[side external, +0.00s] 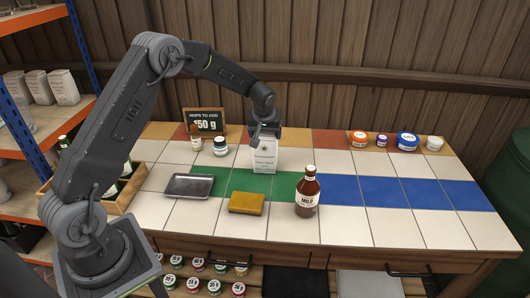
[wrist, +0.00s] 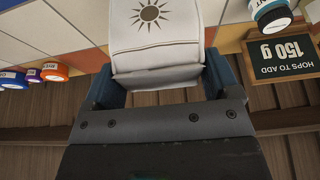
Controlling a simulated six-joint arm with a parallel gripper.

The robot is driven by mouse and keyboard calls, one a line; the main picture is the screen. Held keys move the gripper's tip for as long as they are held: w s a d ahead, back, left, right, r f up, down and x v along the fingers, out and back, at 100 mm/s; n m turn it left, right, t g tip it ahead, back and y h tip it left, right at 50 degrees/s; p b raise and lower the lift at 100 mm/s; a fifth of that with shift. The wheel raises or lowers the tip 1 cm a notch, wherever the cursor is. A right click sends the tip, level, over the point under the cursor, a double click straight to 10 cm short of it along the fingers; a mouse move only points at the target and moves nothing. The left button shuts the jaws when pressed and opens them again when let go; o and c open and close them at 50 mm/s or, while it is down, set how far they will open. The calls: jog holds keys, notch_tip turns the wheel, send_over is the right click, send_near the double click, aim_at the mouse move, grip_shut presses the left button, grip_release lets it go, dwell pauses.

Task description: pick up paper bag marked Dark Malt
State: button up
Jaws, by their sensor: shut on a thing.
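A white paper bag (side external: 262,158) with small print on its front is upright at the back middle of the tiled table. The print is too small to read in the side view. My gripper (side external: 265,138) comes down from above and is shut on the bag's top. In the wrist view the bag (wrist: 155,40) sits between the two fingers of my gripper (wrist: 160,82), and a dark sun emblem shows on it. I cannot tell whether its base touches the tiles.
A hops sign (side external: 204,120) and small jars (side external: 220,147) stand left of the bag. Several tubs (side external: 407,141) line the back right. The blue tiles are clear.

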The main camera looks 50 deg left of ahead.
jog(key=shift+r, duration=0.1)
jog(key=c, duration=0.4)
jog(key=shift+r, duration=0.1)
